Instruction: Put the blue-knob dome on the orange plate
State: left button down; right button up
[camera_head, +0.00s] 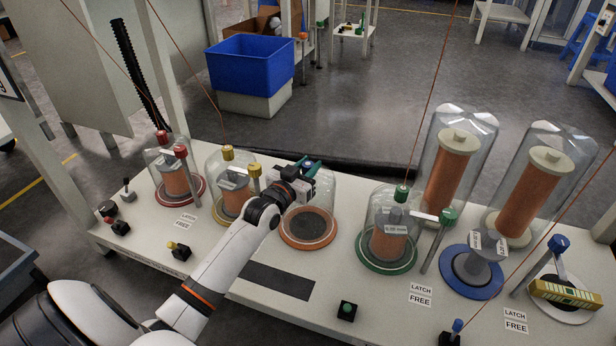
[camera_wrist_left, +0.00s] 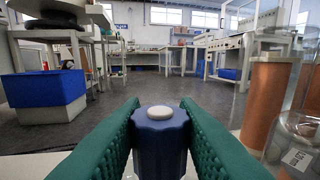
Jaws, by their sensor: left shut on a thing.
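My left gripper (camera_head: 308,168) reaches over the orange plate (camera_head: 286,238). Its green fingers, also seen in the left wrist view (camera_wrist_left: 160,135), are shut on the blue knob (camera_wrist_left: 160,140) with a pale cap on top. The clear blue-knob dome (camera_head: 326,200) hangs or stands below the gripper, roughly upright, around the dark centre of the orange plate. I cannot tell whether its rim touches the plate. The blue knob is mostly hidden by the gripper in the head view. My right gripper is not in view.
Red (camera_head: 198,190), yellow (camera_head: 222,212) and green (camera_head: 372,262) stations with clear domes flank the orange plate. A blue plate (camera_head: 452,282) stands to the right, with tall clear covers over copper-coloured cylinders (camera_head: 447,180) behind. Thin posts stand beside the stations. A dark strip (camera_head: 278,281) lies in front.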

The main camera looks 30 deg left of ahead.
pick_arm(q)
jog(key=shift+f, duration=0.3)
jog(key=shift+r, duration=0.1)
jog(key=c, duration=1.1)
grip_release()
